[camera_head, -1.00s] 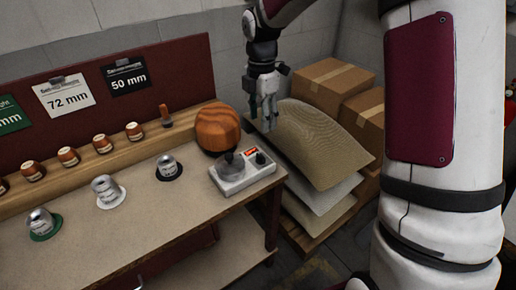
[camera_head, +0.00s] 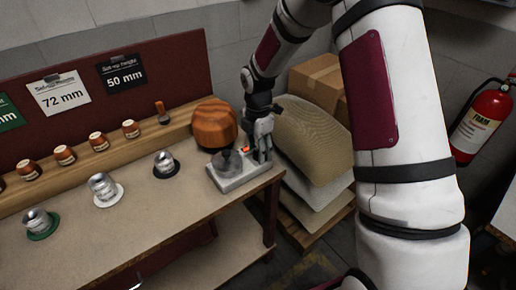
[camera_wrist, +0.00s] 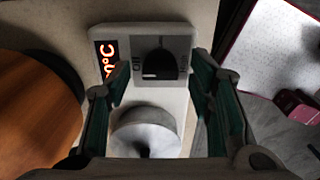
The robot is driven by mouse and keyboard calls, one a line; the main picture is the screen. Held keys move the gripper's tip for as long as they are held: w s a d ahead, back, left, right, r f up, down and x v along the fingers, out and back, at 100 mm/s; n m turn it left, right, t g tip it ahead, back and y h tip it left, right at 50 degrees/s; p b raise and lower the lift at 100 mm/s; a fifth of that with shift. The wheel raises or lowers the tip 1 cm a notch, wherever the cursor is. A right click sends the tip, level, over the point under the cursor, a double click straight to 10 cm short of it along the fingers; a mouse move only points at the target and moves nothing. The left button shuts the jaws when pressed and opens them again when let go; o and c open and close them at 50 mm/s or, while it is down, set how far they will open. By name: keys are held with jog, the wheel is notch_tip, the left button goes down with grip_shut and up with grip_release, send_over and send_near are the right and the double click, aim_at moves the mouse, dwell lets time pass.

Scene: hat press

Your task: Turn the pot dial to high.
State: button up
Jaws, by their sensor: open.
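The steam pot unit (camera_head: 228,180) is a light box at the right end of the bench, with a grey metal pot (camera_head: 227,162) on it. In the wrist view, its black dial (camera_wrist: 160,66) sits between the label OFF on the left and a partly hidden label on the right that looks like HIGH. I cannot tell for sure where the dial points. My gripper (camera_wrist: 163,72) is open, with one finger on each side of the dial; contact is not clear. In the head view, my gripper (camera_head: 262,150) hides the dial.
An orange display (camera_wrist: 107,60) is partly covered by the left finger. A wooden hat block (camera_head: 214,124) stands close to the left of the unit; the pot (camera_wrist: 146,132) is just below the dial. Felt sheets (camera_head: 312,135) and boxes (camera_head: 315,78) stand right of the bench.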

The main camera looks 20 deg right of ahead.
grip_shut()
